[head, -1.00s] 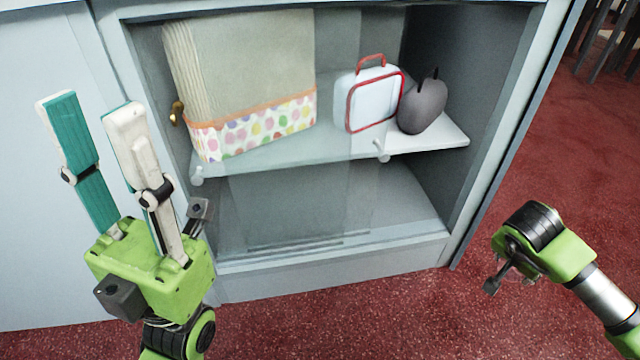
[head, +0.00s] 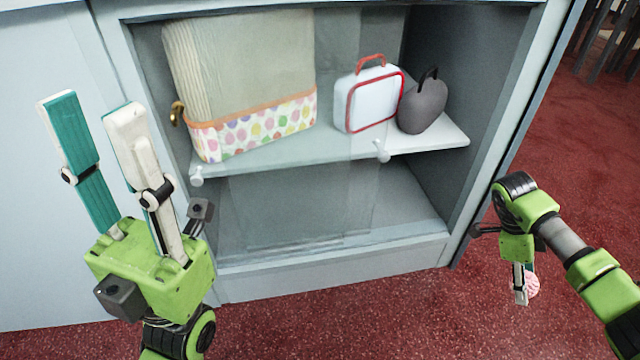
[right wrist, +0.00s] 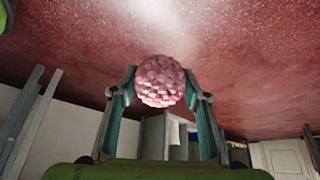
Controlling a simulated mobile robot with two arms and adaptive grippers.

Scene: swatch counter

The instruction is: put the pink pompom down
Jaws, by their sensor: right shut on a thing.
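The pink pompom (right wrist: 160,81) is a round, bumpy pink ball between the two fingertips of my right gripper (right wrist: 160,88) in the right wrist view. In the head view the pompom (head: 533,286) shows partly behind a finger of my right gripper (head: 522,285), low at the right, over the red carpet. The right gripper is shut on it and points downward. My left gripper (head: 95,125) is open and empty, fingers up, in front of the cabinet's left side.
The grey cabinet (head: 350,252) has a shelf (head: 425,140) bearing a patterned fabric basket (head: 255,130), a white case with red trim (head: 370,100) and a dark grey round object (head: 422,108). Glass panes cover part of the front. Red carpet (head: 400,315) lies clear before it.

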